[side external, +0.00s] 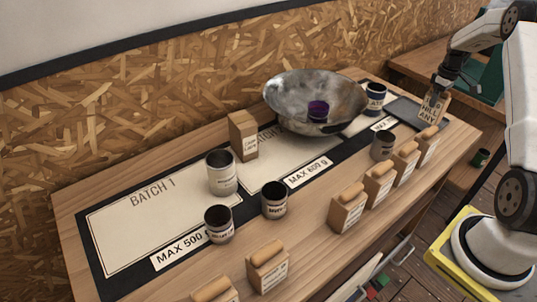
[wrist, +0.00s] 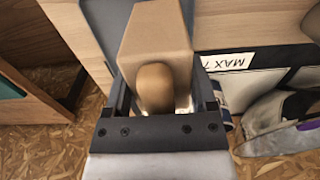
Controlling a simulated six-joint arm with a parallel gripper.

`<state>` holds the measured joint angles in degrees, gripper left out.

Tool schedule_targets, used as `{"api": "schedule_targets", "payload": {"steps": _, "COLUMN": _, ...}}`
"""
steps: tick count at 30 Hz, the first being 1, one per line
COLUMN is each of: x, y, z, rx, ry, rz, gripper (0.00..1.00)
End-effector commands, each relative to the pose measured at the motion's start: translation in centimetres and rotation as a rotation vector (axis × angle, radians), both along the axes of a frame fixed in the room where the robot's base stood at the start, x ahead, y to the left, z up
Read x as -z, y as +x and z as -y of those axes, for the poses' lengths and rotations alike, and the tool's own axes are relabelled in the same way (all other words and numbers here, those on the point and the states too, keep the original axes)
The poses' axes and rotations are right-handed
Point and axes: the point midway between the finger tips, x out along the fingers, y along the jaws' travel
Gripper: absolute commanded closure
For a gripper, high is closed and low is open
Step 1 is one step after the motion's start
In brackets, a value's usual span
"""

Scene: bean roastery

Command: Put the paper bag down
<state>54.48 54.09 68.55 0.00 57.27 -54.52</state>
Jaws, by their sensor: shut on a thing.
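My gripper (side external: 441,90) is at the far right end of the table, shut on a brown paper bag (side external: 433,108) with a printed label. The bag hangs below the fingers, over or at a dark flat plate (side external: 403,108); I cannot tell whether it touches. In the wrist view the bag (wrist: 157,38) sits between the two fingers of my gripper (wrist: 168,95), its rounded rolled top towards me. Part of the dark plate (wrist: 100,22) shows beside it; the bag's base is hidden.
A metal bowl (side external: 290,92) holding a purple-topped item and a blue tin (side external: 376,97) stand left of the plate. Several paper bags line the front edge, the closest one (side external: 428,143) near the plate. Tins (side external: 222,178) and another bag (side external: 243,135) stand around the batch mats (side external: 110,240).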

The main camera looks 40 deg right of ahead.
Motion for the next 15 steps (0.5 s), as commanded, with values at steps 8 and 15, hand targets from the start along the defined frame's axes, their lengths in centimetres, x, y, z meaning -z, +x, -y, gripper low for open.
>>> {"api": "schedule_targets", "payload": {"steps": 8, "x": 2.7, "y": 0.0, "z": -0.1, "rx": 0.0, "ry": 0.001, "rz": 0.0, "gripper": 0.97}}
{"api": "schedule_targets", "payload": {"steps": 15, "x": 2.8, "y": 0.0, "z": 0.0, "rx": 0.0, "ry": 0.0, "rz": 0.0, "gripper": 0.97}}
